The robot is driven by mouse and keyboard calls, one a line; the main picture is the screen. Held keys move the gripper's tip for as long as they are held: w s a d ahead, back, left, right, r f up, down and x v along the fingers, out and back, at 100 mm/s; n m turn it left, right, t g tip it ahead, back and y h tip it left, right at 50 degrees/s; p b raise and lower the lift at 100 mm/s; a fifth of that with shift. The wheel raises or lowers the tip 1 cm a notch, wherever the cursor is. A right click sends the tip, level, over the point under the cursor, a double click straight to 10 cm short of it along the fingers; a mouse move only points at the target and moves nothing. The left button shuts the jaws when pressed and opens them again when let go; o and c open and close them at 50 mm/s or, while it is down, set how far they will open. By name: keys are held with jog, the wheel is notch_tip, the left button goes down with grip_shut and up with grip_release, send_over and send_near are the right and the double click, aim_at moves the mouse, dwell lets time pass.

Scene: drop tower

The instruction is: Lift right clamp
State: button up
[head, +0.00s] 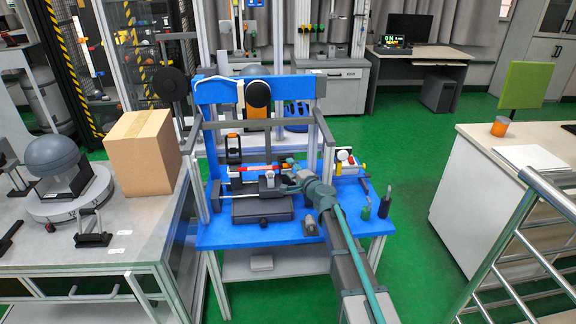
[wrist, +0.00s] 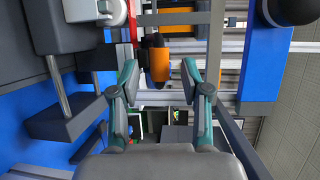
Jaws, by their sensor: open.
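My gripper (head: 288,182) reaches in over the blue test rig table (head: 262,228) from the lower right. In the wrist view my gripper (wrist: 158,74) has its two fingers spread wide, with nothing held. An orange cylinder-like part (wrist: 160,58) shows between the fingertips, farther off and apart from them. In the head view a black clamp with an orange top (head: 233,149) stands upright left of my gripper, at the rig's crossbar. A right clamp is not clearly made out; my arm and gripper hide part of that side.
A blue frame (head: 212,92) with grey posts rises behind my gripper. A dark block (head: 262,208) lies below it on the table. Small bottles (head: 385,203) stand at the table's right. A cardboard box (head: 142,152) stands on the left bench.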

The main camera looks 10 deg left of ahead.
jog(key=shift+x, duration=1.35)
grip_shut()
